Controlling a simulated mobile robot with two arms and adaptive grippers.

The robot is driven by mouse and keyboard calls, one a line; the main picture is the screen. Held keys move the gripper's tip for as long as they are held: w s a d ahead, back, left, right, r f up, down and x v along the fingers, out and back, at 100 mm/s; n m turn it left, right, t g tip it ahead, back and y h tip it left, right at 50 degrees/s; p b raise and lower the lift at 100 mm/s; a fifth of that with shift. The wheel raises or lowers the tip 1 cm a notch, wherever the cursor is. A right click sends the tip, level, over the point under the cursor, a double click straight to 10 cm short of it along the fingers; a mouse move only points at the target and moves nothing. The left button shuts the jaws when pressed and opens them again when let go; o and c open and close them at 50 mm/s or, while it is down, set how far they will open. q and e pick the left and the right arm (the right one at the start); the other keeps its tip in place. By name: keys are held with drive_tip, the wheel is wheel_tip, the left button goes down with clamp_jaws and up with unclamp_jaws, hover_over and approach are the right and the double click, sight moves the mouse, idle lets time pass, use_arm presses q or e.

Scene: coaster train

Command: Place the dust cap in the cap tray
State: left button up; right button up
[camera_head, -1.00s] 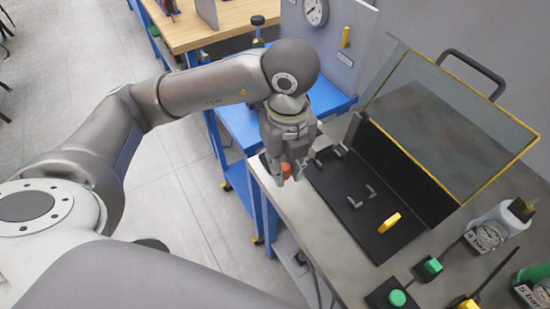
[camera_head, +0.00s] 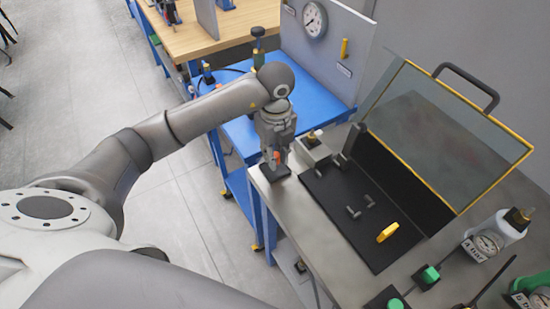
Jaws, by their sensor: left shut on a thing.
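The dust cap (camera_head: 277,156) is a small orange-red piece, partly hidden between the fingers of my left gripper (camera_head: 276,159). The gripper points down and is shut on the cap. A small dark tray (camera_head: 284,173), which looks like the cap tray, lies at the near left corner of the grey bench. The gripper and cap are over this tray. I cannot tell whether the cap touches it. My right gripper is not in view.
Right of the gripper stands a grey block with a brass fitting (camera_head: 312,138). A black plate (camera_head: 345,215) carries grey pegs and a yellow handle (camera_head: 387,233). A yellow-framed clear guard (camera_head: 440,130) stands open behind. A blue table (camera_head: 240,130) adjoins the bench.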

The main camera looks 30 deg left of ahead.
use_arm(q)
drive_tip(key=shift+w+a+f, duration=0.25)
drive_tip(key=shift+w+f, duration=0.05)
drive_tip(key=shift+f, duration=0.15)
wheel_tip(320, 180, down, 2)
drive_tip(key=shift+f+p, duration=0.15)
drive_tip(key=shift+p, duration=0.65)
drive_tip(key=shift+f, duration=0.6)
drive_tip(key=o, duration=0.8)
drive_tip(key=shift+c, duration=0.2)
